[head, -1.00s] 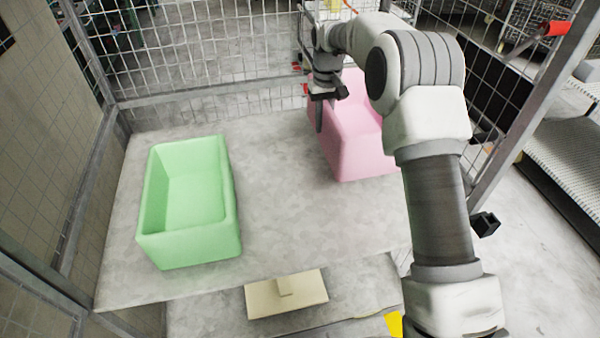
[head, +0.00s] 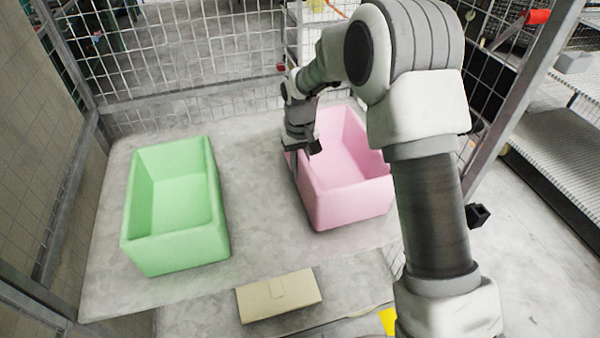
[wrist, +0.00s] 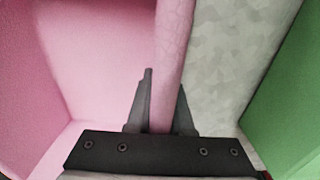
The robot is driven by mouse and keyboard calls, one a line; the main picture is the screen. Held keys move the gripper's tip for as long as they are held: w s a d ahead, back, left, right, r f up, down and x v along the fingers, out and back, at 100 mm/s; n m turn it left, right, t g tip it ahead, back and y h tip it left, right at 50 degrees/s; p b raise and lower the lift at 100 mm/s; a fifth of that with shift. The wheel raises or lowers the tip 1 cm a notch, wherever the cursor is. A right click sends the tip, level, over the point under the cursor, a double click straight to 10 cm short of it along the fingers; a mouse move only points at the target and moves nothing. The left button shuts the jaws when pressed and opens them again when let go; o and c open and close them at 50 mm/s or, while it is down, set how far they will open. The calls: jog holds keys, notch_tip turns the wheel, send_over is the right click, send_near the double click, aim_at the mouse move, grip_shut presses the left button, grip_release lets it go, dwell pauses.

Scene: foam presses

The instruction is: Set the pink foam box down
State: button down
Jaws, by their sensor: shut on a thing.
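The pink foam box (head: 348,205) is an open-topped box on the right side of the grey table (head: 262,222). It looks upright and level; I cannot tell for sure whether its base touches the table. My gripper (head: 296,165) is shut on its left wall, with one finger inside the box and one outside. In the wrist view the pink wall (wrist: 172,50) runs between the two fingers of my gripper (wrist: 163,105).
A green foam box (head: 178,250) stands on the left of the table, with bare table between the boxes. Wire mesh fencing (head: 190,60) closes the back. A beige block (head: 279,296) lies beyond the table's front edge.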

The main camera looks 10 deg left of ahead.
jog(key=shift+f, duration=0.85)
jog(key=shift+f, duration=0.1)
jog(key=c, duration=0.8)
grip_release()
notch_tip(320, 180, up, 12)
jog(key=shift+r+p, duration=0.2)
jog(key=shift+p, duration=0.4)
